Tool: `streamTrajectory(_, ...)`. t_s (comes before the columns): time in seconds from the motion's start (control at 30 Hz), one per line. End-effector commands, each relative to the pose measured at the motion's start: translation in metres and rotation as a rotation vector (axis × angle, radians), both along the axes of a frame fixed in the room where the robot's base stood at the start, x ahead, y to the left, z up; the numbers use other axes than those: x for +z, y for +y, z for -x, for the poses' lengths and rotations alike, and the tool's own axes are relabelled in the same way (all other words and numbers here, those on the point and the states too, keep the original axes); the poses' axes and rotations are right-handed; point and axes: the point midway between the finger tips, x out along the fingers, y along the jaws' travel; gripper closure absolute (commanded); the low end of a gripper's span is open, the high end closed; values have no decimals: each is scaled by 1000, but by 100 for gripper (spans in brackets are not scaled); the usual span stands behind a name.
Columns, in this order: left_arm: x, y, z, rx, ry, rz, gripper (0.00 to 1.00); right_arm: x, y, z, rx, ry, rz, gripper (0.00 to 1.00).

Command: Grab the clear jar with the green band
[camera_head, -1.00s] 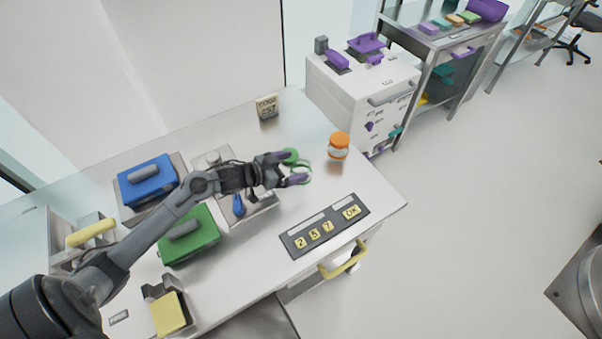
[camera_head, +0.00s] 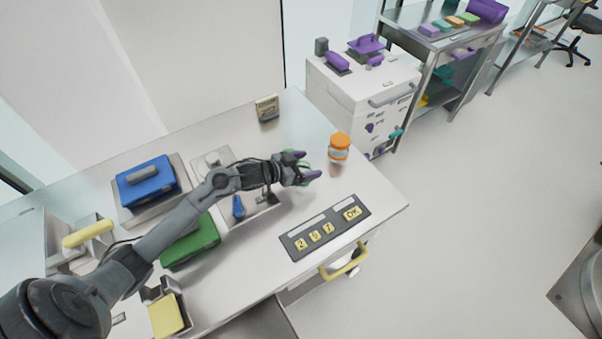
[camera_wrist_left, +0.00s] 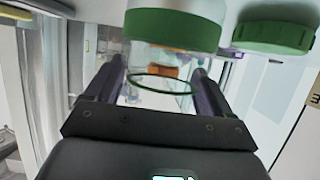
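The clear jar with the green band (camera_wrist_left: 175,30) fills the top middle of the left wrist view, which is upside down. Its thin green rim (camera_wrist_left: 162,88) lies between my two fingers. In the head view only a little of the jar (camera_head: 303,167) shows between the purple fingertips. My left gripper (camera_head: 304,165) is open, with one finger on each side of the jar. Contact cannot be made out. A green lid (camera_wrist_left: 275,38) lies beside the jar in the wrist view. My right gripper is not in view.
An orange-lidded jar (camera_head: 339,147) stands just right of my gripper. A keypad panel (camera_head: 325,228) lies in front. Blue (camera_head: 146,183) and green (camera_head: 190,242) boxes stand left. A small sign (camera_head: 267,109) stands behind. The table's right end is clear.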

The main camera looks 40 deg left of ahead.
Motion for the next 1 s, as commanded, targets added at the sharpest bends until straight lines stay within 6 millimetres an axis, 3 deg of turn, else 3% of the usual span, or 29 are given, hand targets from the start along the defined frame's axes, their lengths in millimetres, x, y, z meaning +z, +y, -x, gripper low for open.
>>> streamTrajectory(0.03, 0, 0, 0, 0, 0, 0, 26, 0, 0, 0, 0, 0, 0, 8)
streamTrajectory(0.37, -1, 0, 1, 0, 3, -1, 76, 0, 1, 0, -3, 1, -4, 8)
streamTrajectory(0.77, 3, 0, 1, 1, 4, -2, 77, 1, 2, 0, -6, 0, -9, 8)
streamTrajectory(1.0, 29, 0, 0, -1, -2, -2, 77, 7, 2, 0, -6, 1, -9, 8)
